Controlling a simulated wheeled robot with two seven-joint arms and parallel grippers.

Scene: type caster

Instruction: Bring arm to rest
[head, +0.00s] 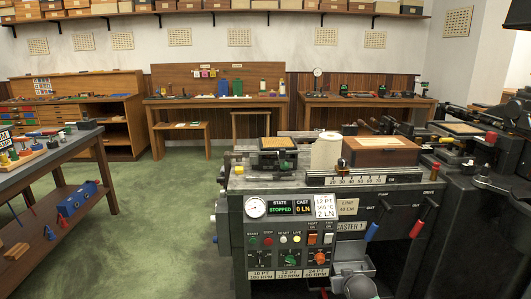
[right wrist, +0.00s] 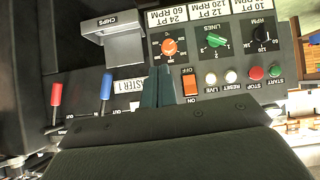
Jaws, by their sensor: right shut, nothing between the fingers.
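The type caster's control panel (head: 275,238) faces me in the head view. Its screen reads STATE STOPPED and CAST 0 LN, beside a white card reading 12 PT, 360 °C, 2 LN. My right gripper (right wrist: 158,75) shows in the right wrist view, its two dark fingers together and empty. It points at the panel, which appears upside down there, beside the orange rocker switch (right wrist: 190,84) and below the orange knob (right wrist: 169,46). I cannot tell whether the fingertips touch the panel. My left gripper is in neither view.
A red lever (head: 424,216) and a blue lever (head: 376,222) stand right of the panel. A CHIPS tray (right wrist: 112,24) sits beside the panel. A workbench (head: 50,152) stands at left. Green floor (head: 165,215) is open between bench and caster.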

